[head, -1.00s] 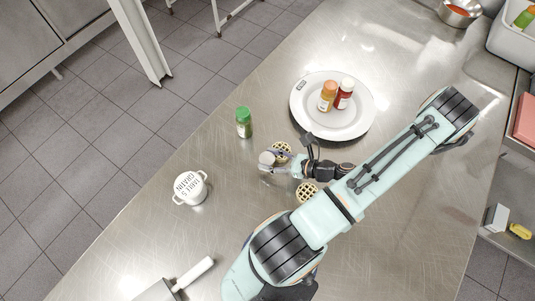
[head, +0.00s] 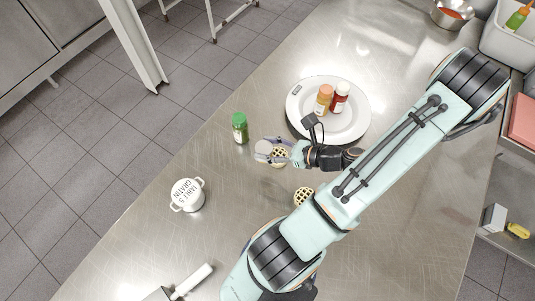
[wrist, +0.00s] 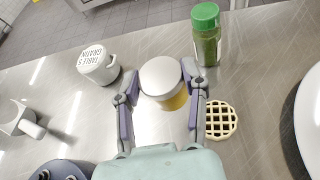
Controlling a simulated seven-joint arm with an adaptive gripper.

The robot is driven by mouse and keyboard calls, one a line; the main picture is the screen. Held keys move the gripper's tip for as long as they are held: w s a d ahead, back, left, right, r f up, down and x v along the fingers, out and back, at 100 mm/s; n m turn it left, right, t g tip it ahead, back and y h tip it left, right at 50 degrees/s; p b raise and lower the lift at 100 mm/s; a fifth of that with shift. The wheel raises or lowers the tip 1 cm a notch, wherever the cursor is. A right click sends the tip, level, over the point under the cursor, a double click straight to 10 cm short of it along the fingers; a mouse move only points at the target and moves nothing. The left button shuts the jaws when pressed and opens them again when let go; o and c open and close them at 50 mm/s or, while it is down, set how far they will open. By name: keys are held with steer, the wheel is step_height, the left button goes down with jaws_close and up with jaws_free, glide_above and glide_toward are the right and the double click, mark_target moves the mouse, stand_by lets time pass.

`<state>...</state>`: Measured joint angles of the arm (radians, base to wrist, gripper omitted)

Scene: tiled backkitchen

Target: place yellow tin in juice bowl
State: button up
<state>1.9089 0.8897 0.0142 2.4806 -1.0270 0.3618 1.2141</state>
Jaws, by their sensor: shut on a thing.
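The yellow tin, with a pale grey lid and yellow body, is between my gripper's fingers (wrist: 162,88) in the wrist view; its lid (wrist: 161,75) faces the camera. In the head view the lid (head: 262,147) shows at the tip of my gripper (head: 272,151), which is shut on the tin. Whether the tin's base is clear of the counter is hard to tell. A metal bowl (head: 438,14) with orange-red contents, seemingly the juice bowl, stands at the far top right of the head view, well away from my gripper.
A green-capped jar (head: 240,128) stands close by. A white plate (head: 350,132) holds two bottles. A white labelled pot (head: 187,195) is at left. A grey bin (head: 500,45) stands near the bowl.

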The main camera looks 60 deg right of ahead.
steer(key=shift+r, duration=0.75)
steer(key=shift+w, duration=0.1)
